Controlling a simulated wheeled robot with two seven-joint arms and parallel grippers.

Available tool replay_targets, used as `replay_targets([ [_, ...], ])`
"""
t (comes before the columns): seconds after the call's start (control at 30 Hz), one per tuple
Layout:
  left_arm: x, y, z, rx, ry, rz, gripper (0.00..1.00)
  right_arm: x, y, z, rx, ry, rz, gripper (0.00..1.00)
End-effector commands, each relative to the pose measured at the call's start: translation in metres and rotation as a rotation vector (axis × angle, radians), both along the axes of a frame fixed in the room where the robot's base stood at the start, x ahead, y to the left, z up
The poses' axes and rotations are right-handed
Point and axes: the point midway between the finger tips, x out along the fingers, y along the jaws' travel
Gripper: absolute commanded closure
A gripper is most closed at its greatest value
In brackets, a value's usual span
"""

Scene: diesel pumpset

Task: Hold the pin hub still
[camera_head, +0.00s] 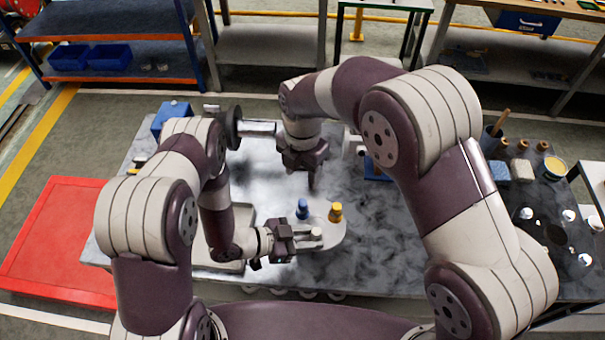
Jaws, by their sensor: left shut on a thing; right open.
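My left gripper (291,236) is low over the front of the metal bench. It is shut on a small silver part (316,234), which looks like the pin hub. That part is at a light round dish (338,232), and the fingers partly hide it. A blue piece (303,208) and a yellow-orange piece (336,211) stand on the dish behind the gripper. My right gripper (311,180) points down above the bench, behind the dish. It is open, with nothing visible between its fingers.
A shaft with a dark flange (234,128) and a grey fitting with a blue base (376,170) stand at the bench's back. A blue box (171,117) is back left. A dark side table (552,235) with cups and parts is right. A red platform (58,240) is left.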

Motion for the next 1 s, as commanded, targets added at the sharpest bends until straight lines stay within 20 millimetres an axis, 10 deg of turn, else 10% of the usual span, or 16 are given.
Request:
replay_targets([
  [0.1,0.001,0.000,0.001,-0.001,-0.003,0.001,1.00,0.000,0.000,0.000,0.000,0.000,0.000,0.46],
  [0.13,0.001,0.000,0.001,-0.001,-0.003,0.001,0.64,0.000,0.000,0.000,0.000,0.000,0.000,0.46],
  [0.23,0.001,0.000,0.000,0.000,-0.002,0.000,0.37,0.000,0.000,0.000,0.000,0.000,0.000,0.46],
  [0.57,-0.001,0.006,0.002,0.000,-0.001,0.004,0.37,0.000,0.000,-0.001,0.000,0.000,0.000,0.46],
  [1.0,-0.032,0.093,0.041,-0.001,-0.003,0.006,0.37,0.000,0.000,-0.001,0.000,0.000,0.000,0.46],
])
